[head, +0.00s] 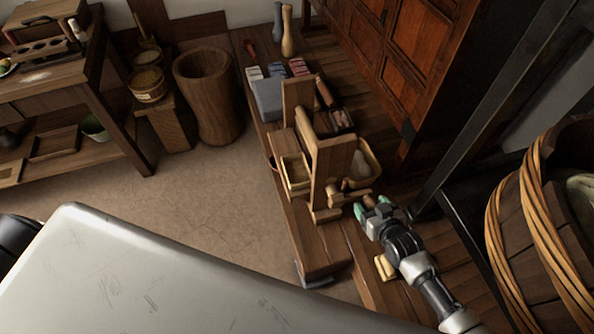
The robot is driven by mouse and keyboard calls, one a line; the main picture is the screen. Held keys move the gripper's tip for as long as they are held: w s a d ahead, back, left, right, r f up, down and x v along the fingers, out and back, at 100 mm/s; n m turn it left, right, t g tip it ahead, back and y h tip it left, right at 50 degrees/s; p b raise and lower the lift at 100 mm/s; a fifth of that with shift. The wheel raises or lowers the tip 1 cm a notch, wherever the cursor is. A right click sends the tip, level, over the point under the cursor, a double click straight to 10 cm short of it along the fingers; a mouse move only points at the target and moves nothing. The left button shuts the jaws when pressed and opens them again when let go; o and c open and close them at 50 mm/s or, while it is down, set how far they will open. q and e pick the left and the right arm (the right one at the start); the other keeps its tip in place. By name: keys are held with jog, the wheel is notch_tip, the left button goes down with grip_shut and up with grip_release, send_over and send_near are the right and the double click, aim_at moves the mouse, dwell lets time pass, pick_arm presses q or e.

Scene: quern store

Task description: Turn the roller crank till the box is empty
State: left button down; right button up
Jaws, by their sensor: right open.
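The wooden roller machine (329,150) stands on a low bench, with upright posts and a crossbeam. A small wooden box (295,170) sits at its left side; it is too small and shaded to tell what is in it. The crank (340,198) sticks out at the machine's near right, with a brown knob at its end. My right gripper (371,205), with green fingertips, is open at the crank's end, its fingers on either side of the knob. I cannot tell whether they touch it. My left gripper is out of view.
The bench (322,250) also carries cloth bundles and bottles at its far end. A yellowish tray (366,158) is right of the machine. A hooped barrel (540,230) stands at right, a wooden tub (208,95) and shelf table at left. The floor (215,195) between is clear.

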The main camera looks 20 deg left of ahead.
jog(key=p+v, duration=0.5)
jog(key=v, duration=0.1)
jog(key=shift+r, duration=0.25)
jog(key=shift+s+d, duration=0.1)
jog(key=shift+s, duration=0.05)
